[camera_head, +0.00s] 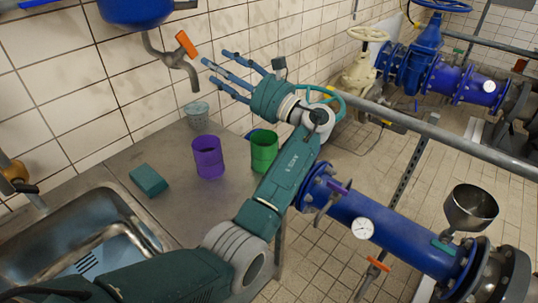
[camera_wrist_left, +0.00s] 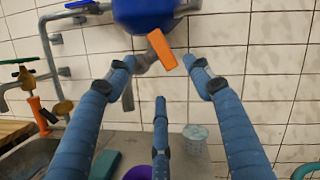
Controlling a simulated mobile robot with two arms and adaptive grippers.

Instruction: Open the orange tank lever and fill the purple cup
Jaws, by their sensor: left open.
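The blue tank (camera_head: 135,12) hangs on the tiled wall at upper left, with a grey bent spout (camera_head: 180,62) below it. The orange lever (camera_head: 187,44) sits on the spout and stands tilted. The purple cup (camera_head: 208,158) stands upright on the counter, below and right of the spout. My left gripper (camera_head: 215,66) is open and empty, its fingers pointing at the lever from the right with a gap. In the left wrist view the lever (camera_wrist_left: 162,50) shows between and beyond the spread fingers. My right gripper is not in view.
A green cup (camera_head: 264,150) stands right of the purple one. A grey patterned cup (camera_head: 196,113) stands by the wall under the spout. A teal sponge (camera_head: 148,180) lies near the metal sink (camera_head: 105,215). Blue pipes (camera_head: 390,230) run at right.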

